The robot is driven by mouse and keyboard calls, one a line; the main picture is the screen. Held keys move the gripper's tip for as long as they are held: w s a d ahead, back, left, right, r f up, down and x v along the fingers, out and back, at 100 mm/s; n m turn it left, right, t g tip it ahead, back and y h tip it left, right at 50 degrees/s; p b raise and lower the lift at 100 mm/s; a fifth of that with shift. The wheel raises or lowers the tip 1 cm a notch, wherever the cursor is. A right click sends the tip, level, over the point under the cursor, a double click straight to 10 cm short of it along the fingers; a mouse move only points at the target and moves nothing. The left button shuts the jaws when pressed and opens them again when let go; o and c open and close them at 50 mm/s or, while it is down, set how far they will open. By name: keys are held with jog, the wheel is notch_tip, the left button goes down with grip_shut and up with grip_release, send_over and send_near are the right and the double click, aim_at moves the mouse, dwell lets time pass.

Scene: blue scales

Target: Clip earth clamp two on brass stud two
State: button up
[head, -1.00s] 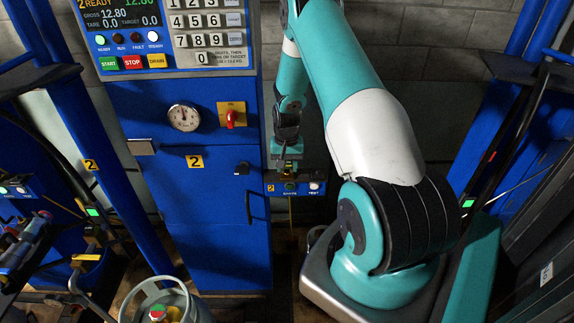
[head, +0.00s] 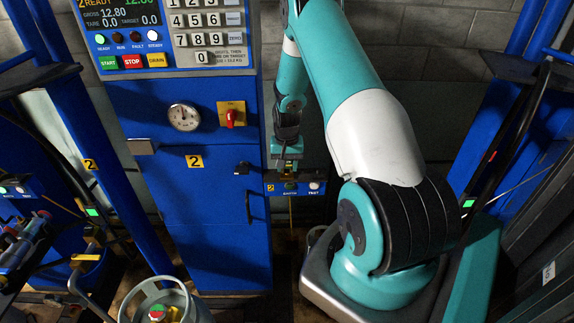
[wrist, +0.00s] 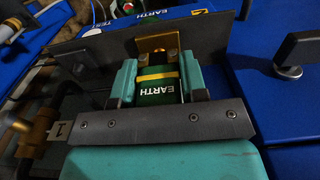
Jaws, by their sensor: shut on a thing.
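Earth clamp two (wrist: 160,90) is a green block marked EARTH with a yellow band, in the middle of the wrist view. My gripper (wrist: 158,78) is shut on it, one teal finger on each side. A brass-coloured piece (wrist: 158,43) shows just beyond the clamp's front end; I cannot tell whether it is the clamp's jaw or brass stud two, nor whether the clamp grips a stud. In the head view my gripper (head: 287,164) is small and sits right above the blue box marked 2 (head: 272,187), with little of the clamp visible.
A dark plate (wrist: 222,42) crosses behind the clamp in the wrist view. A brass fitting (wrist: 35,135) and a tag marked 1 lie at left. The blue scale cabinet (head: 215,235) stands left of my arm in the head view. A grey gas cylinder (head: 175,300) stands at the bottom.

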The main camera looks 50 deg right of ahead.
jog(key=shift+f+b, duration=0.45)
jog(key=shift+f, duration=0.15)
jog(key=o, duration=1.3)
jog(key=shift+c, duration=0.2)
notch_tip(320, 180, up, 18)
jog(key=b, duration=0.4)
jog(key=shift+f, duration=0.25)
jog(key=s+a+r+n+t+y+b, duration=0.1)
jog(key=a+r+n, duration=0.25)
jog(key=a, duration=0.85)
jog(key=s+a+r+n+y+b, duration=0.15)
jog(key=a+n, duration=0.35)
jog(key=a, duration=0.7)
jog(key=s+a+r+n+g+y, duration=0.1)
jog(key=s+a+n, duration=0.7)
jog(key=s+a, duration=0.9)
jog(key=shift+s+a+r+n+y, duration=0.25)
jog(key=shift+s+r+n+y, duration=0.1)
jog(key=shift+s, duration=0.1)
